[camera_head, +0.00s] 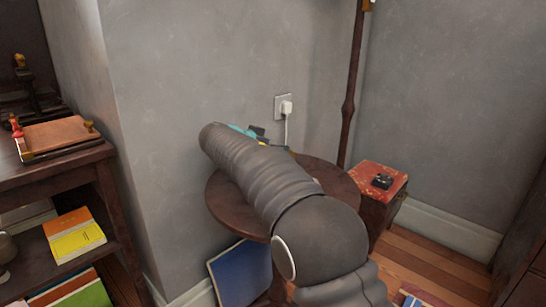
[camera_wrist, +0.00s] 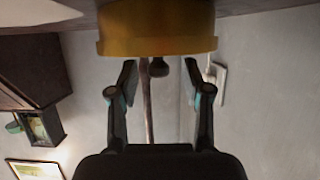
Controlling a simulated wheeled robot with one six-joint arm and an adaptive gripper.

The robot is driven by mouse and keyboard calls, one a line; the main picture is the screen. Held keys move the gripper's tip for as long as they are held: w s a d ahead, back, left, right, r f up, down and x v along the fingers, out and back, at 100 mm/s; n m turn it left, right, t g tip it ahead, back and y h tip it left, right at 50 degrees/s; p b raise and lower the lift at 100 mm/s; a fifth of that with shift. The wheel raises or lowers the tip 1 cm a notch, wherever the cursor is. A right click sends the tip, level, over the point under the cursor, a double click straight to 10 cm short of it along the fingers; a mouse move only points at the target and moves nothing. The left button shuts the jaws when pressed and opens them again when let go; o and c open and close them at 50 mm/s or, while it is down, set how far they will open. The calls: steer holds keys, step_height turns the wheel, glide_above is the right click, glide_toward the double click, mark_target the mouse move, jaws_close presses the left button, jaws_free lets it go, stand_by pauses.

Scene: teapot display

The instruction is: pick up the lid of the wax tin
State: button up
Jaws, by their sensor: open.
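A round, gold-coloured tin (camera_wrist: 157,25) shows large at the top of the wrist view, which looks upside down. It has a wider band (camera_wrist: 157,46) along its lower picture edge. I cannot tell for sure whether this band is the lid. In the head view my arm hides most of the tabletop, and only small teal and dark parts of my gripper (camera_head: 252,133) show.
The small round wooden table (camera_head: 341,187) stands against the grey wall. A wall socket with a white plug (camera_head: 286,107) is behind it. A red-topped box (camera_head: 380,180) with a small dark item stands to its right. A wooden shelf (camera_head: 100,165) is at the left.

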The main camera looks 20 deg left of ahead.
jaws_close()
steer(key=shift+r, duration=0.1)
